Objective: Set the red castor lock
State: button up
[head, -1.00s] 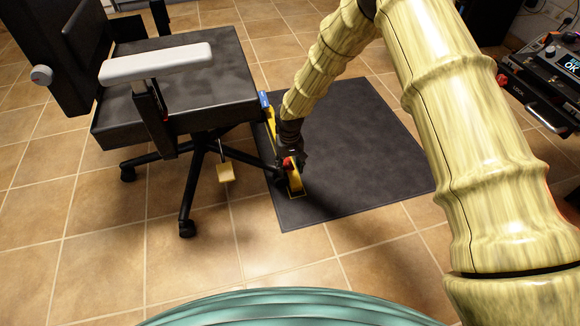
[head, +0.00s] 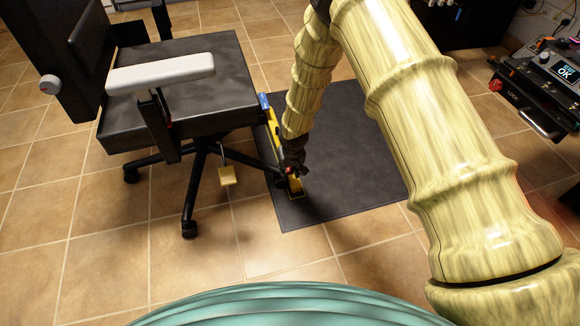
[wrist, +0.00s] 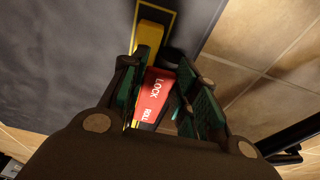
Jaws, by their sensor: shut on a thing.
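A yellow bar (wrist: 150,35) runs along the lock, over the dark mat. In the head view my gripper (head: 293,168) is low at the near end of the yellow bar (head: 296,186), beside the chair. The red part is mostly hidden there by my gripper.
A black office chair (head: 185,85) stands at the left, its castor legs near the mat's left edge. The dark mat (head: 350,150) lies on tiled floor. A yellow tag (head: 227,176) hangs below the seat. A black device (head: 545,95) with a lit screen stands at the right.

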jog(key=shift+s+f, duration=0.1)
dwell(0.3)
jog(key=o, duration=1)
jog(key=shift+s+d+r, duration=0.1)
jog(key=shift+s+r, duration=0.3)
jog(key=shift+r, duration=1.55)
jog(key=shift+s+d+r, duration=0.15)
jog(key=shift+s+r, duration=0.25)
jog(key=shift+r, duration=1.6)
jog(key=shift+s+d+r, duration=0.1)
jog(key=shift+s+r, duration=0.3)
jog(key=shift+r, duration=1.55)
